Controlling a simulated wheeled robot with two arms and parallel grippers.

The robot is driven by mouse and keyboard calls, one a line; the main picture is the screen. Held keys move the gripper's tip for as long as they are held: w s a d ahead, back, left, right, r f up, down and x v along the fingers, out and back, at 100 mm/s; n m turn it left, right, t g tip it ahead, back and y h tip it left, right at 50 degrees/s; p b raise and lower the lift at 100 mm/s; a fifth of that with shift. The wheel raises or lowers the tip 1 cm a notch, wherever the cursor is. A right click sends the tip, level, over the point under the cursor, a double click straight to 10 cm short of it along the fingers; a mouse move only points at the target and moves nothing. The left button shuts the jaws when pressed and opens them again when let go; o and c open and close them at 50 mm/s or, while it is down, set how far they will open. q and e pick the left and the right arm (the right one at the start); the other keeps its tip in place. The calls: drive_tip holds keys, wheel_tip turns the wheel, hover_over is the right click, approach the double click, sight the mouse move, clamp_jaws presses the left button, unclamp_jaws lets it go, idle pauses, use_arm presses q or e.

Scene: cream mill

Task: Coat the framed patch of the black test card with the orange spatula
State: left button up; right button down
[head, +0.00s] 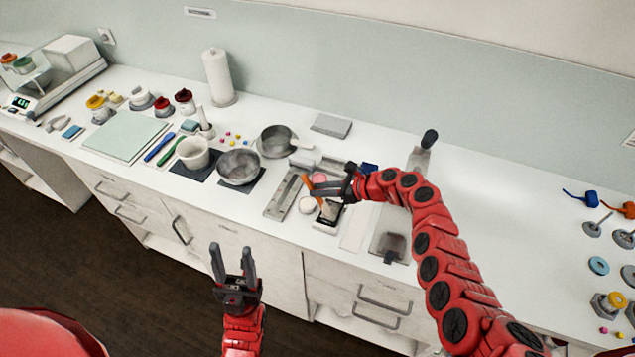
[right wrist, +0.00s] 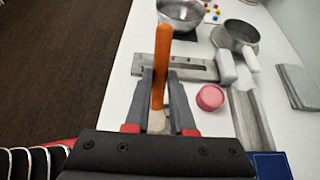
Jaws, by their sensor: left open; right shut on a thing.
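The orange spatula (head: 307,183) is in my right gripper (head: 318,189), which is shut on it above the worktop. Its orange handle (right wrist: 162,55) stands up between the fingers in the right wrist view (right wrist: 160,88). The black test card (head: 330,212) lies on a pale holder just below and in front of the right gripper. The spatula's lower end is near the card; I cannot tell whether it touches. The framed patch is too small to make out. My left gripper (head: 232,262) is open and empty, in front of the counter.
A round white-topped jar (head: 307,205) stands left of the card, with a pink lid (head: 320,177) behind it. A grey slotted metal plate (head: 284,197) and steel bowl (head: 239,166) are further left. A grey plate (head: 391,243) lies right.

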drive_tip(key=shift+s+a+r+p, duration=0.2)
drive_tip(key=shift+s+p, duration=0.2)
drive_tip(key=shift+p, duration=0.2)
drive_tip(key=shift+w+d+f+b, duration=0.25)
drive_tip(key=shift+w+f+b, duration=0.3)
drive_tip(key=shift+b, duration=0.65)
drive_tip(key=shift+w+d+r+b, duration=0.2)
drive_tip(key=shift+w+b, duration=0.4)
drive_tip(key=shift+b, duration=0.3)
